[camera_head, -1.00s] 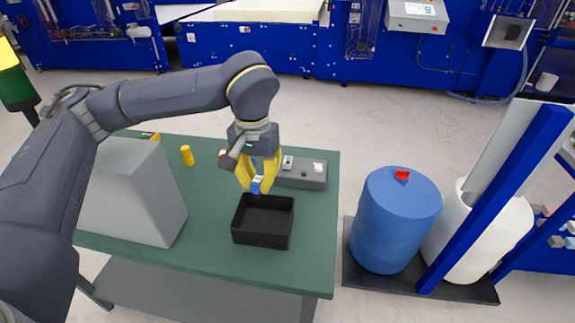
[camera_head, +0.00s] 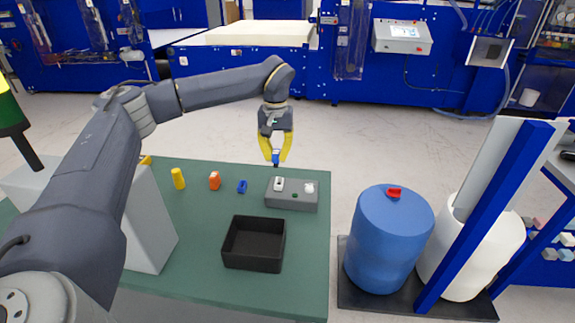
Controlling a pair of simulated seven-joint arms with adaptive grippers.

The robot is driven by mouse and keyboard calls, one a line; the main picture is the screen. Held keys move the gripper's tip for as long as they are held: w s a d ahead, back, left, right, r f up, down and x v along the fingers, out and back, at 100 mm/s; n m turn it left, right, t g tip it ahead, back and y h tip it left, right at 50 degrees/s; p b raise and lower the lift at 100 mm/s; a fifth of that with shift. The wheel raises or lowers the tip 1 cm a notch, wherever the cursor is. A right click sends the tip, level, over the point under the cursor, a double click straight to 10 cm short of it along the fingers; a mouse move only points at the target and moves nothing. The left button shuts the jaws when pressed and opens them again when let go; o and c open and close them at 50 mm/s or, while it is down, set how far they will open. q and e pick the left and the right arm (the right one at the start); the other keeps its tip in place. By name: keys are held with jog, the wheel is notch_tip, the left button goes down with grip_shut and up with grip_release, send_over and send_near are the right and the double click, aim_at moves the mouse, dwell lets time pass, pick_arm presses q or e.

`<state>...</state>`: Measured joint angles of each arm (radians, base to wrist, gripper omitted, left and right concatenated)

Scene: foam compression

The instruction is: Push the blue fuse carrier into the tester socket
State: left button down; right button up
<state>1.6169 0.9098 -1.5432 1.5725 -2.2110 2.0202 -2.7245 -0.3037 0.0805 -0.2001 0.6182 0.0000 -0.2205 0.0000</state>
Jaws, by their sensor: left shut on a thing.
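My left gripper (camera_head: 275,160) has yellow fingers and is shut on the blue fuse carrier (camera_head: 276,157), a small blue piece that shows between the fingertips. The fingers point down, and the carrier appears just behind and above the grey tester (camera_head: 303,205). The fingers partly hide the carrier. The tester is a low grey box on the green table, with a white-topped socket part (camera_head: 280,183), a white knob-like part (camera_head: 309,188) and a small green spot on top. The carrier looks apart from the socket. My right gripper is not in view.
A second blue piece (camera_head: 242,187), an orange piece (camera_head: 214,181) and a yellow cylinder (camera_head: 178,178) stand left of the tester. An empty black tray (camera_head: 254,265) sits in front. A grey block (camera_head: 150,225) is at left. Blue drum (camera_head: 388,240) stands right of the green table (camera_head: 205,285).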

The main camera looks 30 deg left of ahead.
aim_at(278, 161)
pick_arm(q)
jog(key=shift+w, duration=0.5)
jog(key=shift+w+f, duration=0.1)
jog(key=shift+f, duration=0.05)
jog(key=shift+f+m, duration=0.3)
jog(key=shift+f, duration=2.6)
jog(key=shift+f, duration=1.6)
jog(key=c, duration=1.3)
grip_release()
jog(key=shift+r, duration=0.1)
jog(key=shift+r, duration=2.75)
jog(key=shift+r, duration=0.25)
